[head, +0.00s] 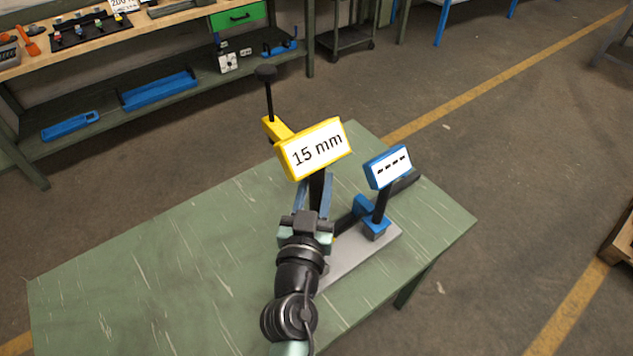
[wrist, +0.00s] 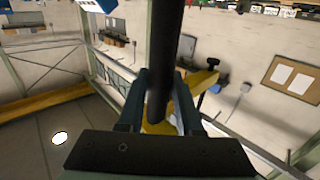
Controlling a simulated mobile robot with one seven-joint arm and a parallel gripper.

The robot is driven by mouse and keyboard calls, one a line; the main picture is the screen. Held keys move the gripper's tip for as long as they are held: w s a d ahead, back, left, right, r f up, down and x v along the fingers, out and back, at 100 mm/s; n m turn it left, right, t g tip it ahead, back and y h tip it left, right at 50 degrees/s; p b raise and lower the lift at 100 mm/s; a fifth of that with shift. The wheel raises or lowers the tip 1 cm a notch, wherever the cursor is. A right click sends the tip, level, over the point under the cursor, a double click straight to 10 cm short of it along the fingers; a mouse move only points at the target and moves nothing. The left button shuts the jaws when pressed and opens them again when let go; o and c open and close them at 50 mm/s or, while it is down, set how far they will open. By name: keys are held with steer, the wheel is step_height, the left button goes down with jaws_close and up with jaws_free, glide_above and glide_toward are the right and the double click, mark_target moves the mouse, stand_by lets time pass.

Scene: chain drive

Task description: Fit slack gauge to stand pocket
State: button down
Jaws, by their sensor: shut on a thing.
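The slack gauge is a yellow tool with a "15 mm" display (head: 315,149), a yellow arm and a thin black rod with a round knob (head: 265,73). My gripper (head: 315,192) is shut on its dark post, and the gauge is upright or slightly tilted. In the wrist view the post (wrist: 166,60) stands between the two fingers, with yellow parts (wrist: 203,80) behind. To its right, a blue stand (head: 376,228) with a "----" display (head: 388,166) sits on a grey base plate (head: 372,252). My arm and gripper hide part of the plate; I cannot make out the pocket.
The green table (head: 150,260) is clear on its left side. A dark bar (head: 403,183) extends behind the blue stand. A workbench (head: 60,70) with tools and blue trays stands at the back left, apart from the table.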

mark_target(315, 207)
steer(key=shift+w+r, duration=0.1)
steer(key=shift+r, duration=0.25)
step_height(315, 207, down, 6)
steer(key=b, duration=0.6)
steer(key=shift+r+b, duration=0.15)
steer(key=shift+b, duration=0.85)
stand_by(1.4)
steer(key=shift+f+b, duration=3.05)
steer(key=shift+b, duration=0.45)
steer(key=c, duration=0.8)
jaws_free()
steer(key=o, duration=0.3)
steer(key=shift+s, duration=0.2)
steer(key=shift+f, duration=0.2)
